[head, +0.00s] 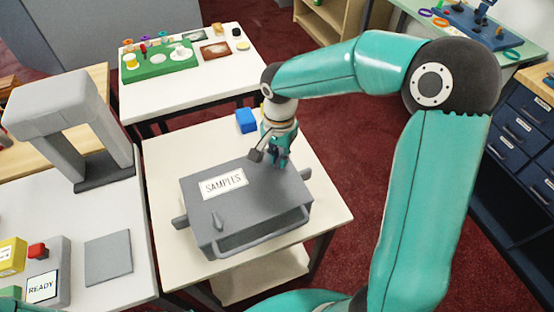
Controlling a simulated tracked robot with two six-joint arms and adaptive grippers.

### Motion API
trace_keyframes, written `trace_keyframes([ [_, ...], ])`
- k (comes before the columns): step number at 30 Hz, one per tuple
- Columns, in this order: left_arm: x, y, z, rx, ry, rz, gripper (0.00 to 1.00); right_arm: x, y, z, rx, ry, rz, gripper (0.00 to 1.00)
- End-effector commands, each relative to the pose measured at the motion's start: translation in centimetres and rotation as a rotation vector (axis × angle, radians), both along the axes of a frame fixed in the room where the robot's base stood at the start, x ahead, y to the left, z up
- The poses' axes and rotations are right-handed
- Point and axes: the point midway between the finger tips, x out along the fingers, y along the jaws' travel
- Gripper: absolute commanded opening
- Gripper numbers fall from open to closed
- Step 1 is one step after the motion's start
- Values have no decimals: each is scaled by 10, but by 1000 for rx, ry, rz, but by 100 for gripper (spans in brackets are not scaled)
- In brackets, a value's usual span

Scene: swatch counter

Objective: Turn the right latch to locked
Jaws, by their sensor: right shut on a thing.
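A grey case (237,207) labelled SAMPLES lies on a white table. A small grey latch (217,219) stands up on the left part of its lid near the front. My right gripper (279,161) reaches down to the right part of the lid, toward its back. It is shut on what I take to be the right latch, which its fingers hide, so I cannot tell which way that latch points. My left gripper is not in view.
A carry handle (262,234) spans the case's front. A blue block (246,120) sits behind the case. A grey arch-shaped machine (72,125) stands at left. A back table (150,97) holds a green tray (160,70). Dark drawers (520,135) stand at right.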

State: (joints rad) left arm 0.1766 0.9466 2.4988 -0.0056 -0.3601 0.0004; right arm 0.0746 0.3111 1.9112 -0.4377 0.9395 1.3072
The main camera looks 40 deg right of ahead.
Motion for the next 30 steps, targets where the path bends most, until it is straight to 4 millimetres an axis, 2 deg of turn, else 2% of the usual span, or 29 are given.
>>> trace_keyframes([
  [21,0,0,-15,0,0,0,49,0,-1,1,0,-2,664,0],
  [30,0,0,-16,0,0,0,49,0,-1,1,0,-2,851,0],
])
